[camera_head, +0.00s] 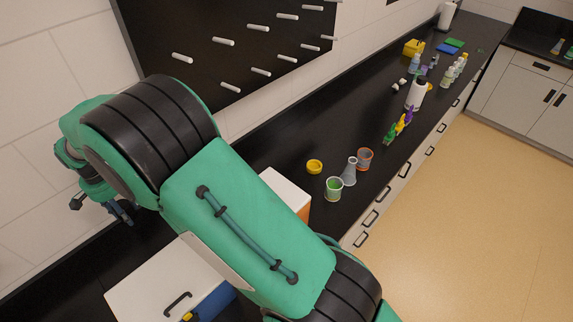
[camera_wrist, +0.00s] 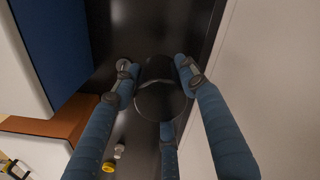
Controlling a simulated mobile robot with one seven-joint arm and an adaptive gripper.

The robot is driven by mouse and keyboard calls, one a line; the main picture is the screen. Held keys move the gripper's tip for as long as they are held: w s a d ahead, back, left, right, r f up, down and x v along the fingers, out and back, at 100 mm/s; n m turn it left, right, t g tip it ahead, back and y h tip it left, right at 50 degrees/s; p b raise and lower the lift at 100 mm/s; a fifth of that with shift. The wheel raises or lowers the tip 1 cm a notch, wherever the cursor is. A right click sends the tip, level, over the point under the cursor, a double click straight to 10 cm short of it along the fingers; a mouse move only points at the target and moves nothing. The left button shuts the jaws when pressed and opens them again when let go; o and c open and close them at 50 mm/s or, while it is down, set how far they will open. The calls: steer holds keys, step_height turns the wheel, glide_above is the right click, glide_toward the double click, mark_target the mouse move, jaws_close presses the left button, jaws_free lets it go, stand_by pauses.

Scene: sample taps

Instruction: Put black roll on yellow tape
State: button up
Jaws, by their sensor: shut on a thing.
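My gripper (camera_wrist: 160,88) has its blue fingers shut on the black roll (camera_wrist: 160,103), a dark round piece in the middle of the wrist view. In the head view my gripper (camera_head: 122,212) is at the far left beside the wall, and the roll cannot be made out there. A small yellow ring (camera_wrist: 108,167), which looks like the yellow tape, lies on the dark surface at the bottom of the wrist view, apart from the roll. In the head view a round yellow thing (camera_head: 315,166) stands on the counter; I cannot tell whether it is the same one.
A white box with a blue side (camera_head: 165,285) and a white and orange box (camera_head: 290,190) stand on the black counter (camera_head: 345,125). A green beaker (camera_head: 334,189), a flask (camera_head: 349,172) and an orange-rimmed beaker (camera_head: 365,159) stand beyond. A pegboard (camera_head: 235,40) hangs on the wall.

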steer(key=w+d+r+n+b, duration=0.15)
steer(key=w+d, duration=0.65)
steer(key=d, duration=1.1)
steer(key=w+d+r+n+b, duration=0.15)
steer(key=w+d, duration=0.65)
steer(key=d, duration=1)
steer(key=w+d+r+b, duration=0.15)
steer(key=w+d, duration=0.65)
steer(key=d, duration=1.1)
steer(key=s+d+f+m+b, duration=0.2)
steer(key=s+d+f+b, duration=0.3)
steer(key=d, duration=0.6)
steer(key=s+d+f+m+b, duration=0.1)
steer(key=d+f+m+b, duration=0.1)
steer(key=d+f, duration=0.75)
steer(key=w+a+r+m+p, duration=0.2)
steer(key=w+a+m+p, duration=0.2)
steer(key=w, duration=0.4)
steer(key=w+a+r+m+p, duration=0.2)
steer(key=w+a+m, duration=0.3)
steer(key=w, duration=0.4)
steer(key=shift+a+r+p, duration=0.4)
steer(key=shift+a+p, duration=0.5)
steer(key=shift+w+f, duration=0.1)
steer(key=shift+f, duration=3.05)
